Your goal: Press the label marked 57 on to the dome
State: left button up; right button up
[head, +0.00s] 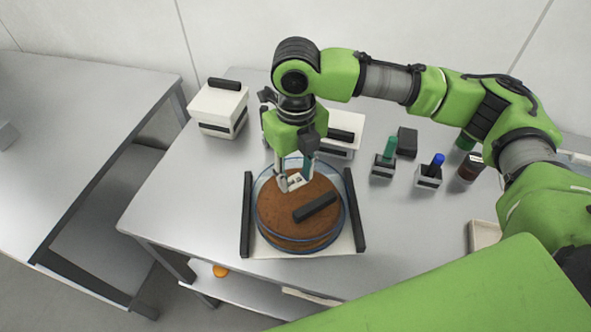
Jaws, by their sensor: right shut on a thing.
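A clear dome (338,224) with a blue rim covers a brown round cake (290,226) on a white board with dark bars at its sides. A black handle (315,207) lies across the dome's top. My right gripper (294,181) points down at the far part of the dome. It is shut on a small white label (295,181) with dark print too small to read. The label is at or just above the dome; I cannot tell whether they touch. My left gripper is not in view.
A white box (218,107) with a black handle stands at the back left, and another white box (345,130) behind my gripper. Green (384,160) and blue-topped (430,172) items in holders and a dark jar (469,168) stand right. The table's left front is clear.

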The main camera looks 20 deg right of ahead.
jog(key=shift+f, duration=0.5)
dwell(0.8)
jog(key=o, duration=0.8)
jog(key=o, duration=0.5)
jog(key=shift+r+p, duration=0.15)
jog(key=shift+p, duration=0.15)
notch_tip(320, 180, up, 7)
jog(key=p, duration=0.8)
